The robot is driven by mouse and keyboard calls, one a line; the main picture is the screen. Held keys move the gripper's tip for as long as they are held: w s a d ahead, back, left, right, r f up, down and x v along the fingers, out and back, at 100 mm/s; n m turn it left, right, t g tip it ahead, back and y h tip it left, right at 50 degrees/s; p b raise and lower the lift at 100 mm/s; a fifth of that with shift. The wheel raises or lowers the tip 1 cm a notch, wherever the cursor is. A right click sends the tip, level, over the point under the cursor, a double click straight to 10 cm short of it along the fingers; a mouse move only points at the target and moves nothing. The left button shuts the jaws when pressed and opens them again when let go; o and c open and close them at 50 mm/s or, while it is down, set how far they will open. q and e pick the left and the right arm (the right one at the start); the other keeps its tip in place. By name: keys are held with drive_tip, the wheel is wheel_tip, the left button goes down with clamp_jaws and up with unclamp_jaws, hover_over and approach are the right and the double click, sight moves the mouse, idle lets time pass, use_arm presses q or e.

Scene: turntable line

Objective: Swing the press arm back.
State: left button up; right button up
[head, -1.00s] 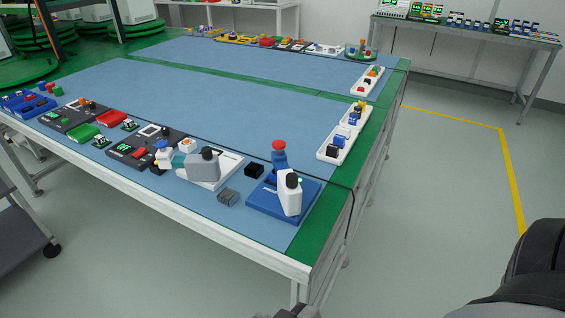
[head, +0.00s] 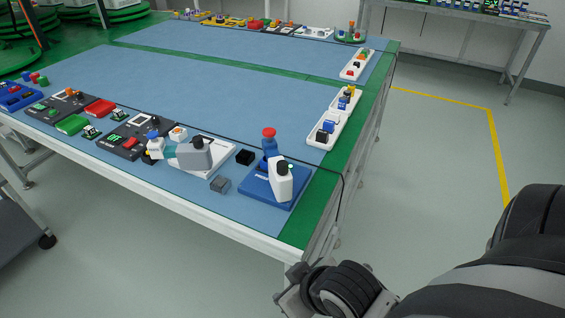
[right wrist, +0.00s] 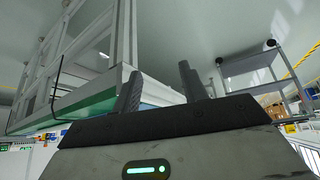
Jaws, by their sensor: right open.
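A blue device, which looks like the press, stands near the table's front right corner. It has a flat blue base (head: 258,188), a blue post with a red knob (head: 268,133), and a white part with a black top (head: 280,180) standing slightly tilted at its front. I cannot tell for sure which part is the press arm. My right gripper (right wrist: 159,74) is open and empty in the right wrist view, apart from the device. In the head view my right arm enters at lower right, off the table's front right corner. My left gripper is out of view.
A grey piece with a black top (head: 195,154) on a white plate (head: 213,172) is left of the device. White trays (head: 329,140) line the right edge. The blue mat's middle is clear.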

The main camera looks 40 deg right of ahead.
drive_tip(key=w+d+r+m+t+h, duration=0.2)
drive_tip(key=d+r+m+h, duration=0.1)
drive_tip(key=d, duration=0.4)
drive_tip(key=n+t+y, duration=0.2)
drive_tip(key=t+y, duration=0.2)
drive_tip(key=t, duration=0.6)
approach(286, 171)
drive_tip(key=shift+h, duration=0.3)
drive_tip(key=w, duration=0.3)
drive_tip(key=w+p, duration=0.1)
drive_tip(key=w, duration=0.3)
drive_tip(key=w+a+p, duration=0.1)
drive_tip(key=w, duration=0.3)
drive_tip(key=shift+w+r, duration=0.15)
drive_tip(key=shift+r, duration=0.15)
clamp_jaws()
